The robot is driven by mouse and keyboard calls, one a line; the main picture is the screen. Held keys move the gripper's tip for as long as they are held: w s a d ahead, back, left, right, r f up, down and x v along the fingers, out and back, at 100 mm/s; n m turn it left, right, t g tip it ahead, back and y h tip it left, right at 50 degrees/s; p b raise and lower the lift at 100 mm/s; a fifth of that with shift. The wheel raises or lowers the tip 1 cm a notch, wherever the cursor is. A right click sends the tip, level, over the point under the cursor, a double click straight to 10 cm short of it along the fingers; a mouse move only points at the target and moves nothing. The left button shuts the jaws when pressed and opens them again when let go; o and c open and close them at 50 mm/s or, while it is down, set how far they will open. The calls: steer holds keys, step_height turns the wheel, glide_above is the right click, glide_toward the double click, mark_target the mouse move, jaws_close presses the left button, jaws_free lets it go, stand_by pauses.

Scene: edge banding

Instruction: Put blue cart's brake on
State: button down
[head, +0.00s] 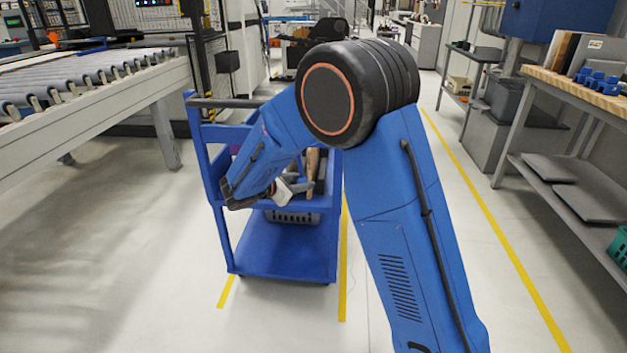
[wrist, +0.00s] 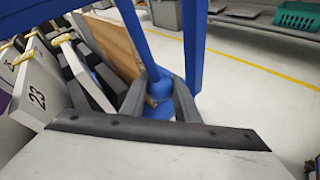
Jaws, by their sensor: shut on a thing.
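The blue cart (head: 275,249) stands on the floor in the middle of the head view, with its open lower deck toward me. My arm reaches over it, and my gripper (wrist: 159,98) is down at the cart's upper part. In the wrist view, its two dark fingers are shut on a blue rod (wrist: 143,42) at its thick rounded end. The rod looks like the cart's brake lever, but I cannot tell for sure. In the head view my arm hides the rod and the fingertips.
White boards (wrist: 38,92), one marked 23, and a brown panel (wrist: 110,45) stand close left of the fingers. A blue cart post (wrist: 195,35) is close on the right. A roller conveyor (head: 95,85) stands left, a workbench (head: 575,85) right. The floor around the cart is clear.

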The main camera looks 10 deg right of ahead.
steer(key=w+a+r+m+y, duration=0.1)
steer(key=a+m+y, duration=0.1)
steer(key=a, duration=0.3)
steer(key=w+a+r+m+y, duration=0.1)
steer(key=w+a+m+y, duration=0.1)
steer(key=a+y, duration=0.2)
steer(key=shift+a+r+t, duration=0.3)
steer(key=shift+a+r, duration=0.1)
steer(key=shift+w, duration=0.1)
steer(key=c, duration=1.4)
jaws_free()
steer(key=shift+o, duration=0.2)
